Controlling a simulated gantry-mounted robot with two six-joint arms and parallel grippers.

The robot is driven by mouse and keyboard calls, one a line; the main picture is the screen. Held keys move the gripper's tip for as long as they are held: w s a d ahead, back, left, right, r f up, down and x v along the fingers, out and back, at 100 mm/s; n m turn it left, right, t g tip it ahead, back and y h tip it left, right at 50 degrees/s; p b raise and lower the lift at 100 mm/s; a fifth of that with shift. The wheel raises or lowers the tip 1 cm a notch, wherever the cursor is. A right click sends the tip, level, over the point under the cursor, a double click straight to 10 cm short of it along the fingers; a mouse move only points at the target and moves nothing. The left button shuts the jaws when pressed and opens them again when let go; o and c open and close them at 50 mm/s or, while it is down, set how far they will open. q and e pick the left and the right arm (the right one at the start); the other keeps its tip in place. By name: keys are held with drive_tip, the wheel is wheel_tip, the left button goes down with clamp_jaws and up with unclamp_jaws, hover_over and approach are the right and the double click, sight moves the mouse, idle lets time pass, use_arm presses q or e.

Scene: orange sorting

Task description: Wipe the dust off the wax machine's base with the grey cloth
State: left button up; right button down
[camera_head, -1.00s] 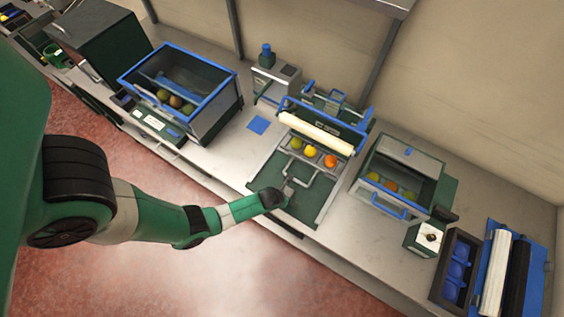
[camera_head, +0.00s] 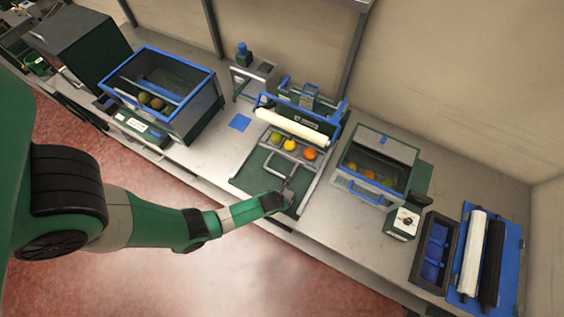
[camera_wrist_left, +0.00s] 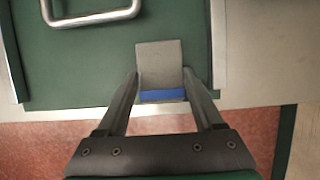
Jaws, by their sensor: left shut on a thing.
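The wax machine (camera_head: 292,124) stands mid-counter, with a white roller above a row of fruit. Its flat green base (camera_head: 258,170) reaches toward the counter's front edge. The base also shows in the left wrist view (camera_wrist_left: 100,70), with a metal loop handle. My left gripper (camera_head: 287,193) is over the base's front right part. In the wrist view the left gripper (camera_wrist_left: 160,84) is shut on the grey cloth (camera_wrist_left: 160,62), a small grey piece with a blue band. The cloth lies over the base near its front rim; I cannot tell whether it touches. No dust is clearly visible.
A blue-rimmed glass box (camera_head: 160,88) with fruit stands left of the machine. Another fruit box (camera_head: 372,168) stands close on the right. Further right are a dark tray (camera_head: 433,250) and rollers (camera_head: 472,252).

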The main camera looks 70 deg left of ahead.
use_arm(q)
drive_tip(key=shift+s+a+r+p, duration=0.1)
drive_tip(key=shift+r+p, duration=0.1)
drive_tip(key=shift+r, duration=0.3)
drive_tip(key=shift+s+a+r+p, duration=0.1)
drive_tip(key=shift+r+p, duration=0.05)
drive_tip(key=shift+r, duration=0.3)
wheel_tip(320, 180, up, 5)
drive_tip(key=p, duration=0.5)
